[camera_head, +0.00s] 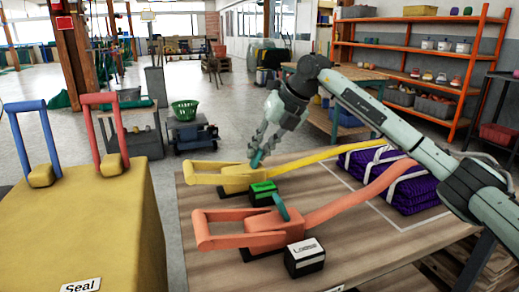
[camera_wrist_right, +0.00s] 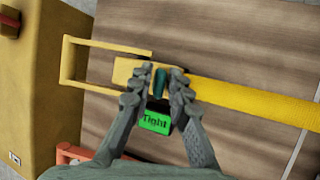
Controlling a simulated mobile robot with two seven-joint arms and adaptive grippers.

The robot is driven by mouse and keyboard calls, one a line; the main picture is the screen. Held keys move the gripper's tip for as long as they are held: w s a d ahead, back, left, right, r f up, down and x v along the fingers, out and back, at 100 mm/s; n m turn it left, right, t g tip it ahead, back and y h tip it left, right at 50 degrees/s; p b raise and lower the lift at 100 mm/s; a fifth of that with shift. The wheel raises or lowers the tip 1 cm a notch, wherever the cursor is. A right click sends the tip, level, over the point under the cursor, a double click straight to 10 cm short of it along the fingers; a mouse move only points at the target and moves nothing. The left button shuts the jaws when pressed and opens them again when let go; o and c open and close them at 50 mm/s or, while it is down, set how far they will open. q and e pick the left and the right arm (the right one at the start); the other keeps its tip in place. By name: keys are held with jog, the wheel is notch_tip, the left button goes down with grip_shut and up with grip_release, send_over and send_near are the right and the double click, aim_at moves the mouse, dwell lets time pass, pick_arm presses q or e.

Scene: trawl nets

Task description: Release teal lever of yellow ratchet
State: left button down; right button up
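The yellow ratchet (camera_head: 236,180) lies on the wooden table with its frame handle to the left and a yellow strap (camera_head: 312,157) running right. Its teal lever (camera_head: 257,159) stands up from the body; it also shows in the right wrist view (camera_wrist_right: 159,83). A green block reading "Tight" (camera_wrist_right: 155,122) sits in front of it. My right gripper (camera_head: 264,148) points down over the ratchet. In the wrist view its fingertips (camera_wrist_right: 163,72) are apart, one on each side of the lever; I cannot tell if they touch it. My left gripper is not in view.
An orange ratchet (camera_head: 263,231) with its own teal lever (camera_head: 281,207) and a "Loose" block (camera_head: 304,257) lies nearer on the table. A strapped purple bundle (camera_head: 420,192) lies at right. A yellow box (camera_head: 85,235) with blue and red handles stands at left.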

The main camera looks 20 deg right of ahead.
grip_shut()
